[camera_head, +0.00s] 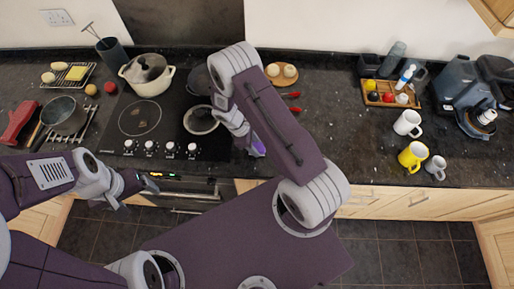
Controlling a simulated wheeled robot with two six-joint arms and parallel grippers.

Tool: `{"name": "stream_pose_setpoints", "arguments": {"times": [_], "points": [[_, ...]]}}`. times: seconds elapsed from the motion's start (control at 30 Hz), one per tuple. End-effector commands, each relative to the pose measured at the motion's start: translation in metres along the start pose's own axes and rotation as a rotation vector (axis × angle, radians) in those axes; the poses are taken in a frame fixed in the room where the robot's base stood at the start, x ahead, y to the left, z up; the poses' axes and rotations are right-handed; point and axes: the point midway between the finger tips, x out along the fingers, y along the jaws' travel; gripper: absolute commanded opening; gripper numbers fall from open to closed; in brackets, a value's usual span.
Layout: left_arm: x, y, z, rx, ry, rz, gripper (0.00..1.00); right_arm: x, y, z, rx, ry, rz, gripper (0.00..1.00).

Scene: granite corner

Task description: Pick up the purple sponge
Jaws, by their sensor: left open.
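A small purple thing, likely the purple sponge (257,149), shows at the front of the counter just right of the stove. My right gripper (249,146) is right at it, pointing down, and my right arm hides much of both. I cannot tell whether its fingers are open or closed around the sponge. My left gripper (136,192) is open and empty, in front of the stove's front edge and well left of the sponge.
The black stove (165,119) holds a white pot (149,84) and pans. Mugs, including a yellow mug (412,156), a wooden tray (416,104) and a coffee machine (470,90) stand at right. The dark counter (335,150) is clear in between.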

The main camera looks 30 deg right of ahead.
Motion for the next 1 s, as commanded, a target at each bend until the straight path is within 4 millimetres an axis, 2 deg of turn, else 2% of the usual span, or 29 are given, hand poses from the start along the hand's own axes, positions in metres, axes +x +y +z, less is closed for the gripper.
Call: {"name": "stream_pose_setpoints", "arguments": {"times": [0.03, 0.07, 0.33, 0.47, 0.57, 0.9, 1.0], "points": [[0.0, 0.0, 0.0, 0.0, 0.0, 0.0, 0.8, 0.0, 0.0, 0.0, 0.0, 0.0, 0.0, 0.07], [0.0, 0.0, 0.0, 0.0, 0.0, 0.0, 0.8, 0.0, 0.0, 0.0, 0.0, 0.0, 0.0, 0.01], [0.002, 0.0, 0.0, 0.0, 0.0, 0.0, 0.8, -0.005, 0.001, 0.002, 0.0, 0.001, 0.001, 0.01], [0.008, 0.0, 0.001, 0.0, 0.0, 0.0, 0.8, -0.018, 0.001, 0.007, 0.002, 0.002, 0.003, 0.01], [0.015, 0.0, 0.002, 0.0, 0.0, 0.0, 0.8, -0.037, 0.001, 0.014, 0.003, 0.004, 0.004, 0.01], [0.034, -0.001, 0.004, 0.0, 0.0, 0.0, 0.8, -0.053, -0.039, 0.096, 0.004, 0.001, 0.002, 0.01], [0.036, -0.001, 0.004, 0.0, 0.0, 0.0, 0.8, -0.058, -0.049, 0.115, 0.004, 0.001, 0.0, 0.01]]}}
